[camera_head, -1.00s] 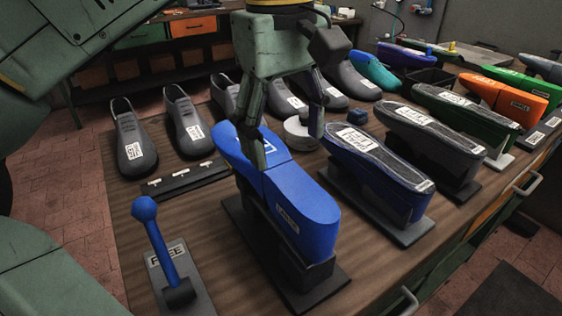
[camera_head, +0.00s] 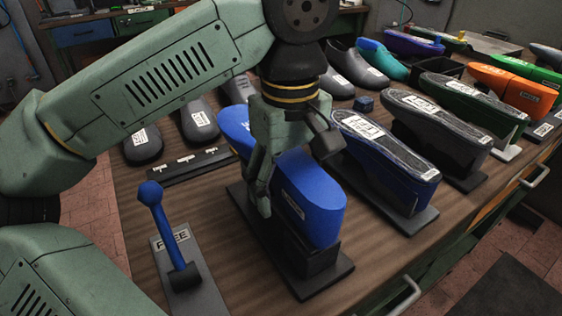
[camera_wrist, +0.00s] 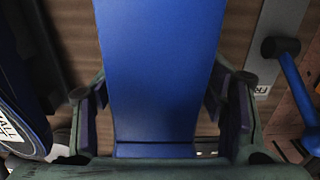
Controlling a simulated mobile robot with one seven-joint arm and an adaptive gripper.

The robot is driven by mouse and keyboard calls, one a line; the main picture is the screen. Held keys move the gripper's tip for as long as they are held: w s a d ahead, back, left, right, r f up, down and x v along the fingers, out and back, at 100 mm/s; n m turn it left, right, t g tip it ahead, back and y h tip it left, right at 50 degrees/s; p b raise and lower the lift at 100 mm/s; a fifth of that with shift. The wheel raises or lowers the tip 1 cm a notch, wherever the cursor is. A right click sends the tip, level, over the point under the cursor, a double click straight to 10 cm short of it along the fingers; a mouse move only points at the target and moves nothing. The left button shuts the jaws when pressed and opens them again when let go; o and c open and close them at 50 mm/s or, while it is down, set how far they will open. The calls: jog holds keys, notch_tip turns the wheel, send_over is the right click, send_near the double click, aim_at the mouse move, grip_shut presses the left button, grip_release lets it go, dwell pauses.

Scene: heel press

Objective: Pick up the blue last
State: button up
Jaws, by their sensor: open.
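The blue last (camera_head: 312,196) rests sole-up on a dark stand (camera_head: 318,277) on the wooden bench, its rounded end toward the front right. It also fills the middle of the wrist view (camera_wrist: 160,75). My gripper (camera_head: 262,200) is lowered over the middle of the last. In the wrist view the open fingers (camera_wrist: 160,112) lie one on each side of the last, with a gap visible between pads and last. In the head view one finger shows on the last's left side; the other finger is hidden.
A blue-knobbed lever (camera_head: 165,230) on a plate stands close left of the last. A dark-soled blue shoe on a stand (camera_head: 385,150) is close on the right. Several dark shoes (camera_head: 200,125), a black rack (camera_head: 188,166) and a small blue block (camera_head: 364,103) lie behind.

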jog(key=c, duration=1.5)
jog(key=shift+r, duration=0.1)
jog(key=shift+c, duration=0.2)
